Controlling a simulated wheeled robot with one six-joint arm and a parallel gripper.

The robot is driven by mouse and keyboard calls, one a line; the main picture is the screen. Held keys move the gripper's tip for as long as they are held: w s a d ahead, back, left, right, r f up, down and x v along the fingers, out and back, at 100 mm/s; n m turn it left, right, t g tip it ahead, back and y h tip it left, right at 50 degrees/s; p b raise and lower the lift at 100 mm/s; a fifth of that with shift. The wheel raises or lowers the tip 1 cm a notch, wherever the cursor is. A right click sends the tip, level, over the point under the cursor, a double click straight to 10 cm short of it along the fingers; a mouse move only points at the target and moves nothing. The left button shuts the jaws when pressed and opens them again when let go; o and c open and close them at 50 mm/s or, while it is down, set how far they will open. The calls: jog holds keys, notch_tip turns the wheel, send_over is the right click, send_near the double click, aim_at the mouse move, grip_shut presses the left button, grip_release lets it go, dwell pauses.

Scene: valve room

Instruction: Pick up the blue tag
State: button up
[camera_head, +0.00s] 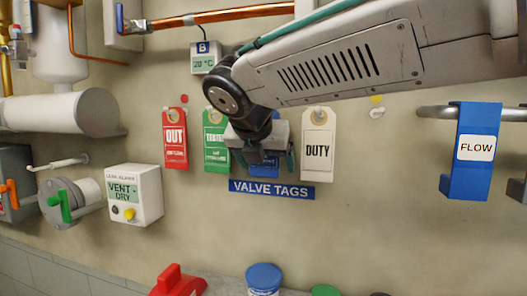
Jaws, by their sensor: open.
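Tags hang in a row on the wall above a blue "VALVE TAGS" sign (271,190).
A red "OUT" tag (174,140) hangs at left. A blue "FLOW" piece (474,150) hangs on a rail at right. A white leak alarm box (136,195) and a valve (68,202) are at left. A blue-lidded tub (263,277) stands below; wall between is bare.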

jog(key=c, duration=1.1)
jog(key=shift+o, duration=0.2)
jog(key=shift+r, duration=0.1)
